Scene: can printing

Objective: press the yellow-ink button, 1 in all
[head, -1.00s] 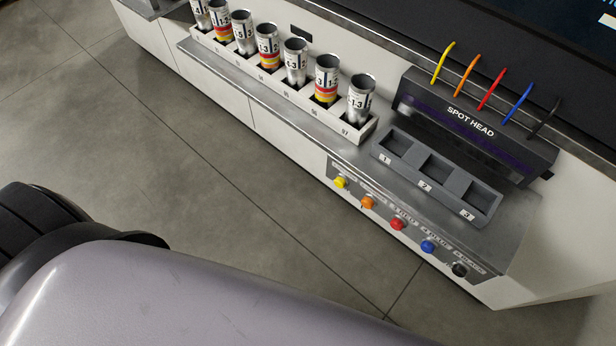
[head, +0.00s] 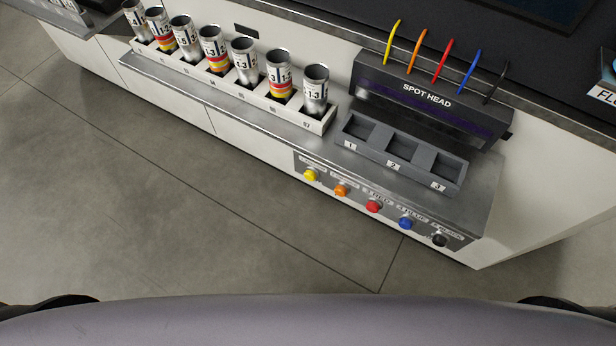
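The yellow button (head: 311,175) is the leftmost of a row of round coloured buttons on the front face of the counter (head: 240,130). Nothing touches it or stands in front of it. Orange (head: 341,190), red (head: 374,206), blue (head: 406,222) and black (head: 439,239) buttons follow to its right. The dark spot head unit (head: 430,100) stands on the counter above them, with coloured tubes on top. Neither of my grippers shows in the head view.
A grey three-slot holder (head: 400,155) is empty before the spot head. A white rack (head: 315,125) holds several cans, some with red and yellow bands. Open grey floor (head: 180,200) lies in front of the counter.

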